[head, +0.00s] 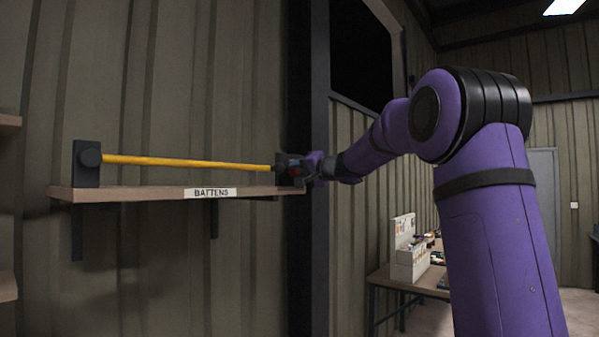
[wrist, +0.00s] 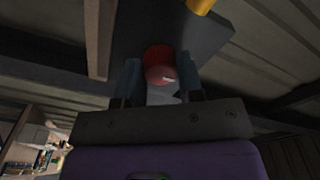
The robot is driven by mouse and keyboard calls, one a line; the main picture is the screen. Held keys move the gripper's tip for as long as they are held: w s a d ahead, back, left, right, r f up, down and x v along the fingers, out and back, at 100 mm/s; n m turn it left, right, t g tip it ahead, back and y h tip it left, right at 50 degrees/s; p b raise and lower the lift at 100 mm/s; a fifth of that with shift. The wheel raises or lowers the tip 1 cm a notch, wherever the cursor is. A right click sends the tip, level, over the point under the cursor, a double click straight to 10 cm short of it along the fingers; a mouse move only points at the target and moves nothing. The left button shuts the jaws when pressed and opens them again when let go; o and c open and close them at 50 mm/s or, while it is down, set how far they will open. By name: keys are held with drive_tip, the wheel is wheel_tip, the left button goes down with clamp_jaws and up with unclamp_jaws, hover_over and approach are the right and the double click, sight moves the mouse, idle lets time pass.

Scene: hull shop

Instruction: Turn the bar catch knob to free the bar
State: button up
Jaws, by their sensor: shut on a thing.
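The yellow bar (head: 185,162) runs across above the shelf, from a dark bracket (head: 87,163) at the left to the catch at the right. The red catch knob (head: 294,170) sits at the bar's right end, partly hidden by my gripper (head: 304,170). In the wrist view, the red knob (wrist: 160,66) lies between the two fingers of my gripper (wrist: 161,80), which are shut on it. Behind it is a dark plate (wrist: 205,45), with a short piece of the yellow bar (wrist: 200,5) at the top edge.
A wooden shelf (head: 140,193) labelled "BATTENS" is under the bar on the corrugated wall. A dark post (head: 308,250) stands just right of the shelf end. A workbench (head: 385,280) with boxes is at the lower right, behind my arm.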

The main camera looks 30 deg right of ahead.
drive_tip(key=m, duration=0.8)
drive_tip(key=shift+r+g, duration=0.1)
drive_tip(key=shift+g, duration=0.3)
drive_tip(key=m, duration=0.4)
drive_tip(key=shift+m, duration=0.3)
drive_tip(key=shift+d+m+y, duration=0.1)
drive_tip(key=shift+m+y, duration=0.3)
drive_tip(key=shift+m, duration=1.8)
drive_tip(key=o, duration=0.9)
